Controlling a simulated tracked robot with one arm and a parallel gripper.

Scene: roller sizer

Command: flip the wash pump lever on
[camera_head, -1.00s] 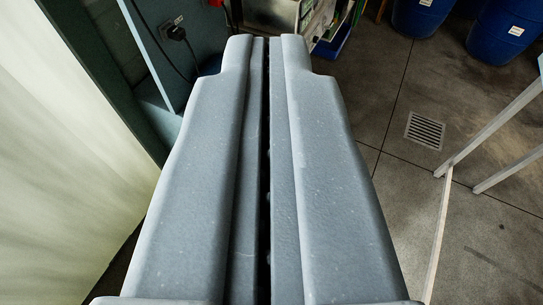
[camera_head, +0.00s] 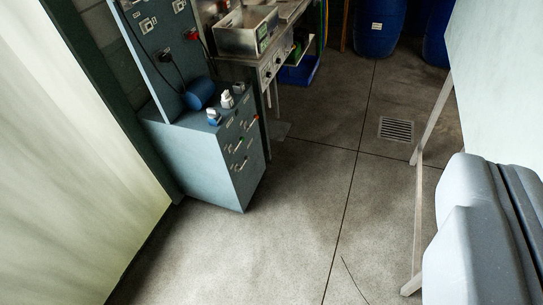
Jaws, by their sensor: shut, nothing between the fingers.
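My gripper (camera_head: 492,165) shows at the lower right edge of the head camera view, partly cut off. Its two grey fingers lie together along a dark seam, shut and empty, well apart from the cabinet. A blue-grey upright panel (camera_head: 150,50) at the upper left carries small labelled fittings, among them a red and black fitting (camera_head: 192,34) and a dark fitting (camera_head: 165,56) with a black cable. I cannot tell which of these, if any, is the wash pump lever.
A blue-grey drawer cabinet (camera_head: 190,160) stands below the panel, with small bottles (camera_head: 227,99) and a blue cylinder (camera_head: 200,92) on top. A metal bin (camera_head: 245,37) is behind. Blue barrels (camera_head: 380,25) stand at the back. White frame legs (camera_head: 418,180) rise at right.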

